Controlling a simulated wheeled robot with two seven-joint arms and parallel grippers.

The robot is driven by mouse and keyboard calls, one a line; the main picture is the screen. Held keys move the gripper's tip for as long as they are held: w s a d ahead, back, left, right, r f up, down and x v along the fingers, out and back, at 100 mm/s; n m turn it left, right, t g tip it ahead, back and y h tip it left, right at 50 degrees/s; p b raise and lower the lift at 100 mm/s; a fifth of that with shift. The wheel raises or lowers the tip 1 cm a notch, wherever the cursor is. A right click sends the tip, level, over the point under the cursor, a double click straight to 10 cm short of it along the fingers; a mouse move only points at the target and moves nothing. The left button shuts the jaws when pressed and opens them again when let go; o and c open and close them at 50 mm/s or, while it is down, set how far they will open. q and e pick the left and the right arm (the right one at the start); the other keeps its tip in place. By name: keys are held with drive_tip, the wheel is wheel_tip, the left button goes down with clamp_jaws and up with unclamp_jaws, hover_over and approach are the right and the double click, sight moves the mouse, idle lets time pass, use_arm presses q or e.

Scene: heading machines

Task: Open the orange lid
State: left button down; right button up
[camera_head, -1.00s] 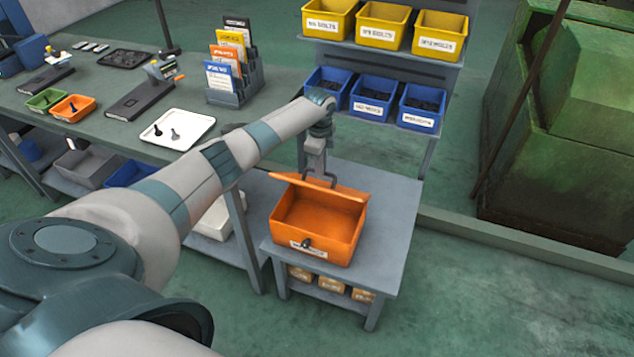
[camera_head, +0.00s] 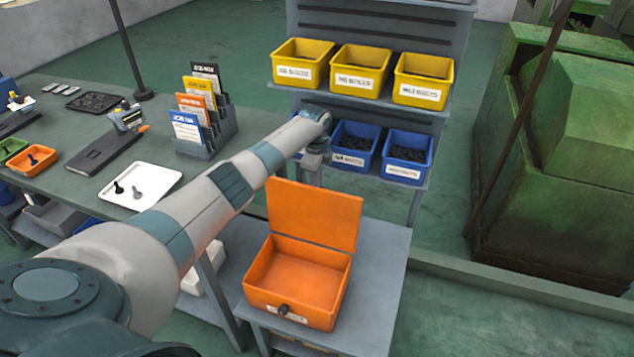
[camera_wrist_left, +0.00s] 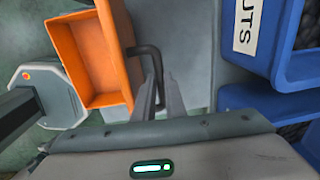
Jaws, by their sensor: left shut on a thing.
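The orange lid (camera_head: 314,214) stands nearly upright at the back of the orange box (camera_head: 291,310), whose empty inside is open to view. The box sits on a small grey table. In the left wrist view the lid (camera_wrist_left: 122,55) shows nearly edge-on, with a dark bent handle (camera_wrist_left: 155,62) on its outer face. My left gripper (camera_wrist_left: 162,97) is shut on this handle. In the head view my left gripper (camera_head: 312,168) is behind the lid, its fingertips and the handle hidden. My right gripper is in neither view.
Yellow bins (camera_head: 361,72) and blue bins (camera_head: 405,157) stand on a rack close behind my left gripper; a blue bin (camera_wrist_left: 268,40) is near it in the wrist view. A workbench with a white tray (camera_head: 140,186) is at left. A green machine (camera_head: 575,150) is at right.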

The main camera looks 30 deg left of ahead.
use_arm(q)
drive_tip(key=shift+d+f, duration=0.1)
drive_tip(key=shift+f, duration=0.5)
drive_tip(key=c, duration=1.8)
unclamp_jaws()
drive_tip(key=shift+w, duration=0.2)
drive_tip(key=shift+r, duration=0.7)
drive_tip(key=r+b, duration=0.1)
drive_tip(key=r, duration=0.4)
drive_tip(key=r+b, duration=0.1)
drive_tip(key=r, duration=0.4)
drive_tip(key=s+r+b, duration=0.1)
drive_tip(key=r, duration=0.5)
drive_tip(key=shift+b, duration=0.35)
